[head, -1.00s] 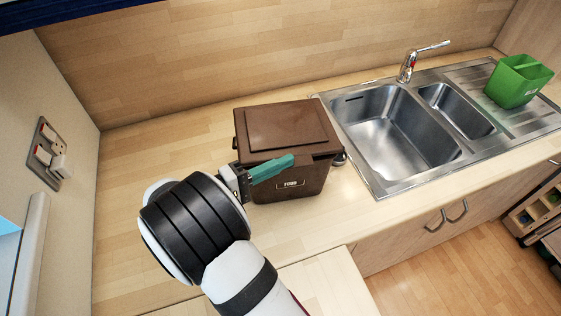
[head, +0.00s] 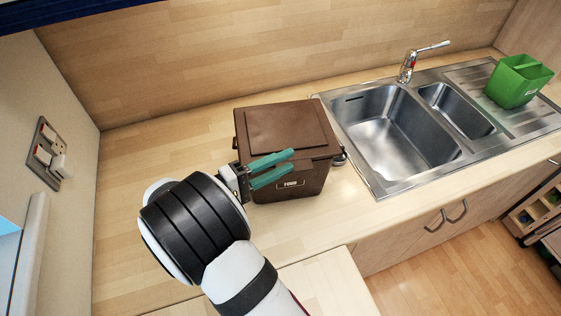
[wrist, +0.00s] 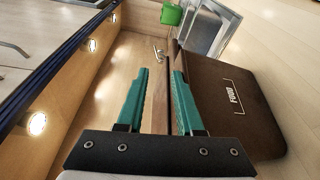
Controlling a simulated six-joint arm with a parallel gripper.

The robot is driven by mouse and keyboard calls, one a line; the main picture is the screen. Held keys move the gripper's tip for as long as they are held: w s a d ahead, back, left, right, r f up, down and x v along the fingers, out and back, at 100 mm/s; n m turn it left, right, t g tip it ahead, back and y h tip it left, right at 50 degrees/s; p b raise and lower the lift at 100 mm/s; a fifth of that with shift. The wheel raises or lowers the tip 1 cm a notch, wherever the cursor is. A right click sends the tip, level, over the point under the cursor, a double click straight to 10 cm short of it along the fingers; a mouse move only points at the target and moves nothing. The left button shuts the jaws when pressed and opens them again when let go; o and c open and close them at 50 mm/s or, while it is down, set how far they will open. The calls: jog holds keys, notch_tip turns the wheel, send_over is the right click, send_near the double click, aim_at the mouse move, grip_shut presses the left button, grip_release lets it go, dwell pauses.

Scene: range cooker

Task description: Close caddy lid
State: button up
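The brown food caddy (head: 310,187) stands on the worktop left of the sink, with a pale FOOD label on its front. Its lid (head: 285,125) lies over the top and looks down; I see no clear gap, though my fingers cover part of the front rim. In the wrist view the caddy (wrist: 225,100) fills the right side. My gripper (head: 291,161) is in front of the caddy's front face near the rim, with two green fingers spread apart and nothing between them. I cannot tell whether a finger touches the caddy. The fingers also show in the wrist view (wrist: 160,75).
A steel sink (head: 395,135) with a tap (head: 408,68) is right of the caddy. A green carrier (head: 518,82) stands on the drainer. Wall sockets (head: 50,152) are at the left. The worktop (head: 150,165) left of the caddy is clear.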

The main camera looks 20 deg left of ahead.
jog(key=f+v, duration=0.1)
jog(key=v, duration=1.7)
jog(key=shift+s+f, duration=0.1)
jog(key=shift+f, duration=0.05)
dwell(0.4)
jog(key=w+d+r, duration=0.6)
jog(key=d+r, duration=0.3)
jog(key=r, duration=0.2)
jog(key=shift+w+d, duration=0.2)
jog(key=shift+d, duration=0.2)
